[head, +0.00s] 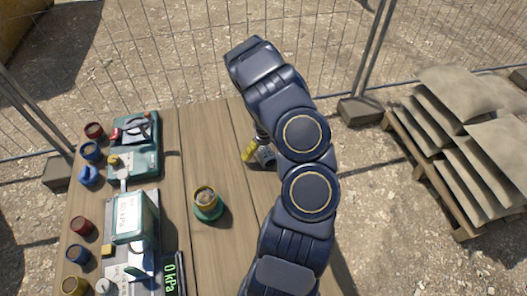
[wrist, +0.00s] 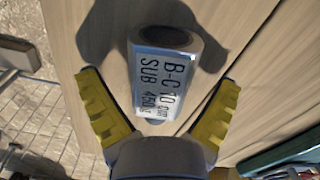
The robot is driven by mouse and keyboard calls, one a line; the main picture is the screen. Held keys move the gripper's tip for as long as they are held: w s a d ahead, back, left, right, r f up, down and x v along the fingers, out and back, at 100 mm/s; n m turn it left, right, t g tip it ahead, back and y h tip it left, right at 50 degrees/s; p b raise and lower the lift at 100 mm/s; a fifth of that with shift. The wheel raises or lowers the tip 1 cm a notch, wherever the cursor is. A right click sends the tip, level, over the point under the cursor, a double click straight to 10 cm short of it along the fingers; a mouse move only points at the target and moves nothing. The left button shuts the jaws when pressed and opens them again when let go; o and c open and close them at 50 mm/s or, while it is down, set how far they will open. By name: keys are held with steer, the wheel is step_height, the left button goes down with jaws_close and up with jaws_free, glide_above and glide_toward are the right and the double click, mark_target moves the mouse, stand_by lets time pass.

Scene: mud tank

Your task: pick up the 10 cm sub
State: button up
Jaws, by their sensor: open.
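The sub (wrist: 165,65) is a short, pale metal cylinder on the wooden table. Its white label reads "B-C 10 cm SUB 450 g". In the wrist view it is between the yellow fingers of my gripper (wrist: 158,82), with clear space on both sides. The fingers are spread open and appear apart from it. In the head view my gripper's yellow finger (head: 248,151) shows left of my dark blue arm, which hides most of the gripper. The sub's contact with the table is hard to judge.
Green equipment (head: 135,215), a "0 kPa" display (head: 170,278) and several coloured pots line the left side. Wire fence and sandbags (head: 465,125) are beyond the table.

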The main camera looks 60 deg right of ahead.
steer(key=c, duration=1.2)
steer(key=shift+r, duration=0.1)
